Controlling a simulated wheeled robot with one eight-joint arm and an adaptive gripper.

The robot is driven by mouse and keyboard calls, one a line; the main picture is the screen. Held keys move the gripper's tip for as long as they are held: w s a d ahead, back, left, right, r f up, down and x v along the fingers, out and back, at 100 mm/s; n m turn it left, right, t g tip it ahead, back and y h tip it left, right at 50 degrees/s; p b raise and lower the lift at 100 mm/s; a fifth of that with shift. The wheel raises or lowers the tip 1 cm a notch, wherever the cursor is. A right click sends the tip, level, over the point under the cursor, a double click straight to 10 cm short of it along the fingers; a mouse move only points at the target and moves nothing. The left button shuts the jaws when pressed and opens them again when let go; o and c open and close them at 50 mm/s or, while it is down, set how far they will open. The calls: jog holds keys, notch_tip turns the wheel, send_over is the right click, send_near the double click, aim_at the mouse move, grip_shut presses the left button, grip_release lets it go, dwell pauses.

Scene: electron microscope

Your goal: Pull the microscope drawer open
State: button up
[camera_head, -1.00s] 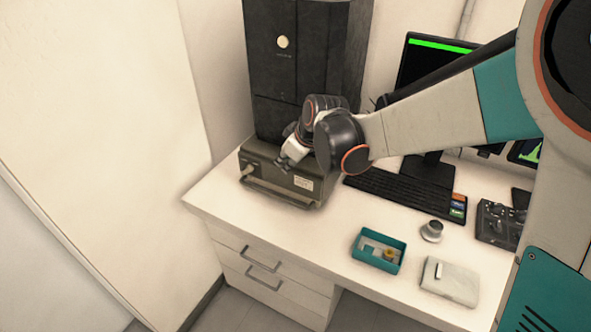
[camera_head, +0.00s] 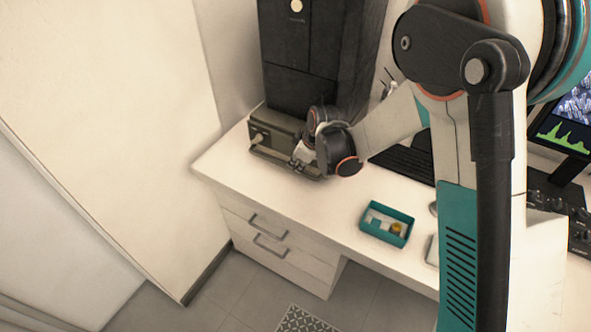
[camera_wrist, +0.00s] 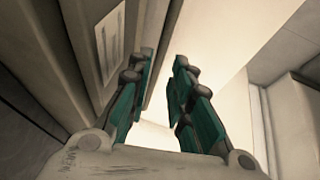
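The microscope (camera_head: 312,60) is a tall dark cabinet at the back of the white desk. Its grey-green drawer unit (camera_head: 272,130) is at the base, with a long bar handle (camera_head: 268,156) along the front. I cannot see a clear gap showing the drawer pulled out. My gripper (camera_head: 300,157) is at the right part of the handle, close to the front, and my wrist hides the drawer's right end. In the wrist view my two teal and black fingers (camera_wrist: 158,100) are apart. A labelled drawer front (camera_wrist: 105,50) is left of them. I cannot tell whether the bar is between them.
A teal open box (camera_head: 387,224) with small items is on the desk to the right. A keyboard (camera_head: 405,160) lies behind my arm. White desk drawers (camera_head: 275,245) with handles are below. Desk space in front of the microscope is clear. A wall panel (camera_head: 110,110) stands at left.

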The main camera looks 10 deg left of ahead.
jog(key=b+x, duration=0.1)
jog(key=x, duration=0.4)
grip_shut()
